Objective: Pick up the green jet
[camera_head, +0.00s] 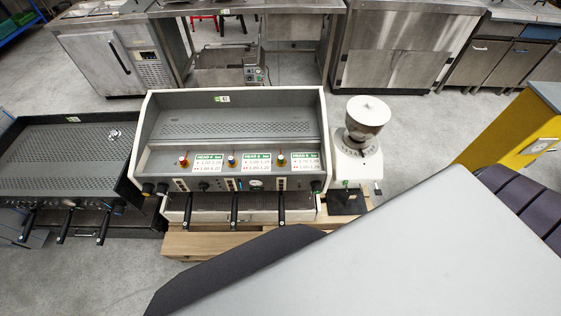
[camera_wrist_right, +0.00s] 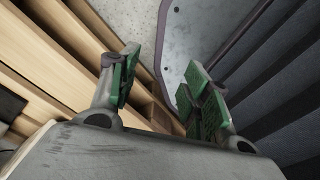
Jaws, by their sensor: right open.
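I cannot make out a green jet in either view. My right gripper (camera_wrist_right: 162,68) shows in the right wrist view, open, with a gap between its two green-padded fingers. I see nothing held between them. Wooden boards (camera_wrist_right: 60,60) lie behind and left of the fingers, and a pale grey speckled surface shows beyond the gap. My left gripper is not in view. A large pale grey surface covers the lower right of the head view and hides what lies behind it.
A white-framed coffee machine (camera_head: 235,125) stands on a wooden table (camera_head: 210,242), beside a white grinder (camera_head: 362,160). A dark machine (camera_head: 65,160) stands at left. Steel counters (camera_head: 405,45) line the back. A yellow cabinet (camera_head: 500,130) is at right. Bare floor (camera_head: 420,120) shows between.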

